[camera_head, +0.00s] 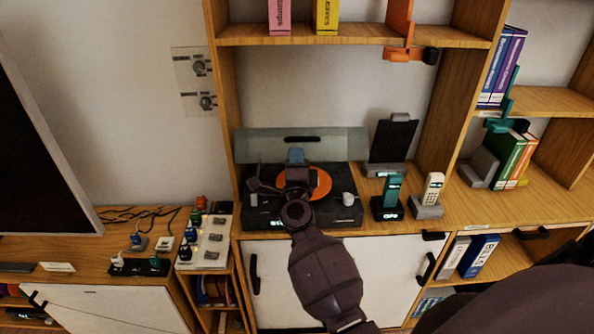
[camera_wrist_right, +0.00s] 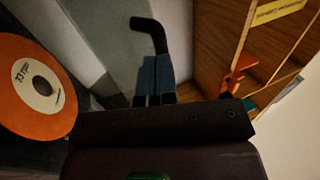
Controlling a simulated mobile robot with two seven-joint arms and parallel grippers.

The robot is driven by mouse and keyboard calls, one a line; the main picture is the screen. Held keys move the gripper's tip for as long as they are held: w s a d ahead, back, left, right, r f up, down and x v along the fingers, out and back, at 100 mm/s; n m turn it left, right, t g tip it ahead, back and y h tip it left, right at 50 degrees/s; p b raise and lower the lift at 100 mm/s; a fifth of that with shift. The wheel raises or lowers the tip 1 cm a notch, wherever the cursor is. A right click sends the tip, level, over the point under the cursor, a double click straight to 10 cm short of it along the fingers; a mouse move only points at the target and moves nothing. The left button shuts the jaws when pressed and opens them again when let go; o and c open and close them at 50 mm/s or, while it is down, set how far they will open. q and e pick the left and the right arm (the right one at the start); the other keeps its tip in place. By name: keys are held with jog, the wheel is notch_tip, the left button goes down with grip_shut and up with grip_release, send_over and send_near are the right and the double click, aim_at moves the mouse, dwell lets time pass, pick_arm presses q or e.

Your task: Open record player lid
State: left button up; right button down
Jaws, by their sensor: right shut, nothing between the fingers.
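The record player (camera_head: 345,215) is a dark box on the wooden shelf, with an orange record (camera_head: 321,183) on top. Its translucent grey lid (camera_head: 345,147) stands raised at the back, with a black handle (camera_head: 303,139) on it. My right gripper (camera_head: 295,156) is over the player, its blue fingers shut and empty in front of the lid, just below the handle. In the right wrist view the shut fingers (camera_wrist_right: 154,78) point toward the black handle (camera_wrist_right: 152,32), beside the grey lid (camera_wrist_right: 105,35). Whether they touch the lid is unclear. My right arm hides part of the player.
A dark tablet-like panel on a stand (camera_head: 392,140), a teal handset (camera_head: 391,193) and a white handset (camera_head: 431,189) stand right of the player. Shelf uprights close in both sides, with a shelf board (camera_head: 350,33) above. A switch box (camera_head: 211,240) is at left.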

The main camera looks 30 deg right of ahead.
pick_arm(q)
jog(key=shift+r, duration=0.1)
pick_arm(e)
jog(key=shift+x, duration=1.05)
